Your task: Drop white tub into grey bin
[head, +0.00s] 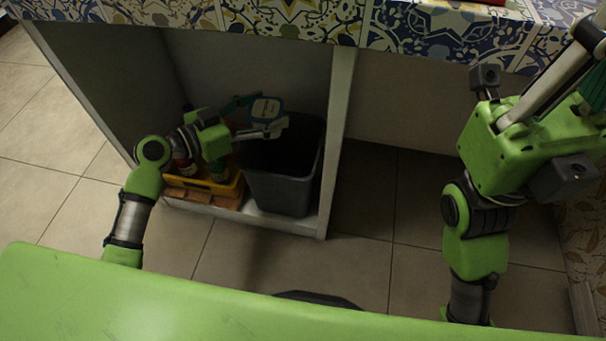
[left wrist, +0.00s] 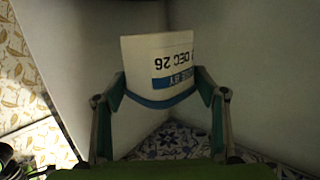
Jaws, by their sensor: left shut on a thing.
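A white tub (head: 267,106) with blue markings is between the fingers of my left gripper (head: 262,122) in the head view. In the left wrist view the tub (left wrist: 158,60) shows upside-down printing and a blue edge, with a finger of the left gripper (left wrist: 158,98) on each side. The grey bin (head: 280,192) stands upright in the open cabinet, and the held tub appears above its back left rim. The bin's inside is dark. My right gripper (head: 576,65) shows only partly at the upper right edge, away from the bin, and its fingertips are unclear.
A yellow crate (head: 205,188) with bottles stands left of the bin, partly behind my left arm. A cabinet side wall (head: 340,140) stands close right of the bin. The patterned counter (head: 290,22) overhangs above. The floor (head: 360,245) in front is mostly clear.

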